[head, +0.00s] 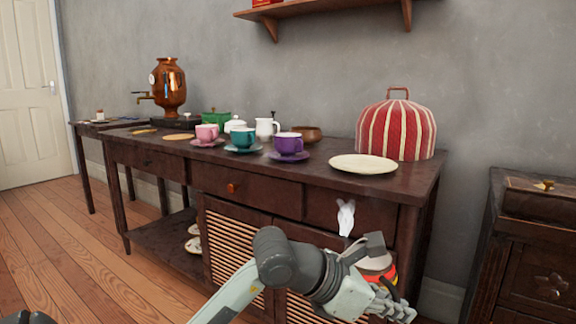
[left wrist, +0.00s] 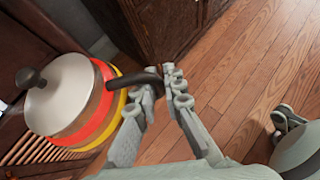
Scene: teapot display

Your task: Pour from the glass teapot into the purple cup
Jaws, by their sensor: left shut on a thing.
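The purple cup (head: 288,143) stands upright on a purple saucer (head: 290,156) on the dark sideboard, right of the teal cup. My left gripper (head: 391,303) is low in front of the sideboard, below its top. It is shut on the dark handle (left wrist: 135,78) of a lidded teapot (left wrist: 85,128) with red and yellow bands. The lid (left wrist: 65,95) is pale with a grey knob. In the head view my wrist hides much of the teapot (head: 379,276); I cannot tell if it is glass. The left wrist view shows the fingers (left wrist: 163,92) around the handle. My right gripper is not visible.
On the sideboard (head: 270,167) stand a teal cup (head: 243,137), a pink cup (head: 206,132), a white jug (head: 266,128), a cream plate (head: 363,164) and a striped red cosy (head: 396,127). A dark cabinet (head: 525,240) stands at the right.

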